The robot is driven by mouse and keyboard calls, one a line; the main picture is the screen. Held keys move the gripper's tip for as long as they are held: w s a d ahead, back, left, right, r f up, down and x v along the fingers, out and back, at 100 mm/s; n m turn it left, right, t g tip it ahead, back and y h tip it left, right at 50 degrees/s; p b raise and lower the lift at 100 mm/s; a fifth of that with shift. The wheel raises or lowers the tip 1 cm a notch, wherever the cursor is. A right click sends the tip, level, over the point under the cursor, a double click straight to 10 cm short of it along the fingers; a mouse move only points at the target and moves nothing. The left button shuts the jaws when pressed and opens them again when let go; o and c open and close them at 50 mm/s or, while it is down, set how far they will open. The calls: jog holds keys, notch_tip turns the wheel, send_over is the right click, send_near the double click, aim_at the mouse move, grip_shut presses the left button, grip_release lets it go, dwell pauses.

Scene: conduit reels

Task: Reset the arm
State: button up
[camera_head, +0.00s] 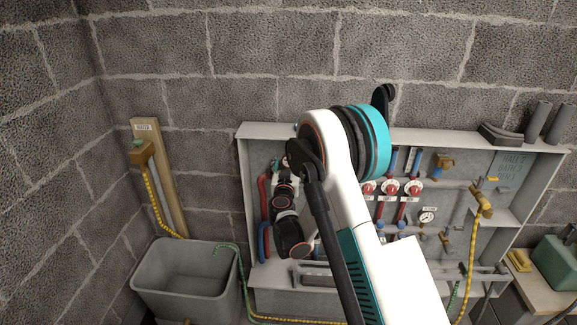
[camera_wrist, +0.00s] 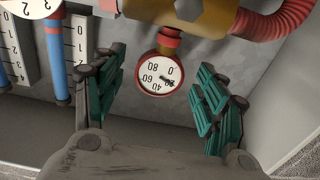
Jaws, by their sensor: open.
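My arm reaches from the bottom of the head view up and over to the left half of the grey wall cabinet (camera_head: 340,131). In the wrist view my gripper (camera_wrist: 160,68) is open, with its green-padded fingers spread apart. A round white gauge (camera_wrist: 160,75) with a red rim shows beyond and between the fingers. I see nothing held between the fingers. In the head view the arm's end is small and dark against the cabinet, and its fingers are hard to make out. My arm hides the middle of the cabinet.
A brass body (camera_wrist: 200,17) and a red ribbed hose (camera_wrist: 268,22) lie near the gauge. Red-handled valves (camera_head: 390,187) and another gauge (camera_head: 427,217) sit right of my arm. A grey tub (camera_head: 185,285) stands at lower left. A green box (camera_head: 556,262) stands at right.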

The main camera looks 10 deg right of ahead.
jog(key=v, duration=0.7)
jog(key=s+d+r+g, duration=0.3)
jog(key=s+d+r, duration=0.1)
jog(key=s+r, duration=0.35)
jog(key=s+d+r+g, duration=0.35)
jog(key=s+r, duration=0.25)
jog(key=s, duration=0.2)
jog(key=s+a+f+n+g+y, duration=0.1)
jog(key=s+a+g+y, duration=0.1)
jog(key=s, duration=1.1)
jog(key=s+a+f+n+g+y, duration=0.1)
jog(key=s+a+n+y, duration=0.1)
jog(key=s, duration=1.2)
jog(key=shift+a+n+g+y, duration=0.35)
jog(key=shift+a+y, duration=0.45)
jog(key=shift+a, duration=0.2)
jog(key=shift+s, duration=0.1)
